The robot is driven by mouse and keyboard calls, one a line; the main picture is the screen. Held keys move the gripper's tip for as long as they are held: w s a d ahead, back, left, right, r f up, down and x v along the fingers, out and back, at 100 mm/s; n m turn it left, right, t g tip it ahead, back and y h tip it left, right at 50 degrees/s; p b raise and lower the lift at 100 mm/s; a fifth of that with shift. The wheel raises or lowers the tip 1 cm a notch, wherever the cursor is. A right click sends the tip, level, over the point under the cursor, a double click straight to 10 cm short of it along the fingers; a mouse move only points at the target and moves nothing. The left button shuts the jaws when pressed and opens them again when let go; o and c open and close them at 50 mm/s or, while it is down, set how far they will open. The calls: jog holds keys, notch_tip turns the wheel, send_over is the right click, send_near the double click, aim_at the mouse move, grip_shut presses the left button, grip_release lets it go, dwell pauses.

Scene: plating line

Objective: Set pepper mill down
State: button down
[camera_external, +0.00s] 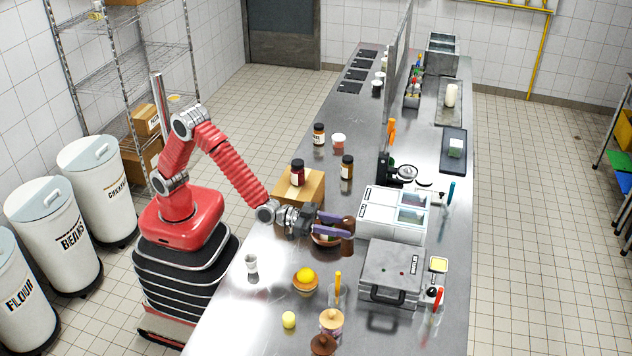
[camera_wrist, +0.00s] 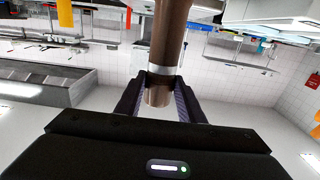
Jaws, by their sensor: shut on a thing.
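The pepper mill is brown; in the wrist view the pepper mill (camera_wrist: 170,35) is a brown cylinder with a pale band, running up out of the frame. My gripper (camera_wrist: 161,98) is shut on it, one finger on each side. In the external view the mill (camera_external: 348,224) shows brown by the purple fingertips of my gripper (camera_external: 336,224), over the counter (camera_external: 270,325). Its lower end is hard to make out, so I cannot tell whether it touches the counter.
A cardboard box (camera_external: 313,187) with a jar (camera_external: 297,172) is behind. A white container (camera_external: 380,213) and grey box (camera_external: 380,262) stand right. A cup (camera_external: 251,263) and orange fruit bowl (camera_external: 304,288) are nearer, with bare steel between.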

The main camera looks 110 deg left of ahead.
jog(key=shift+f, duration=0.25)
jog(key=shift+f, duration=3)
jog(key=shift+f, duration=0.1)
jog(key=shift+f, duration=1.8)
jog(key=c, duration=1.2)
grip_release()
jog(key=shift+f, duration=0.1)
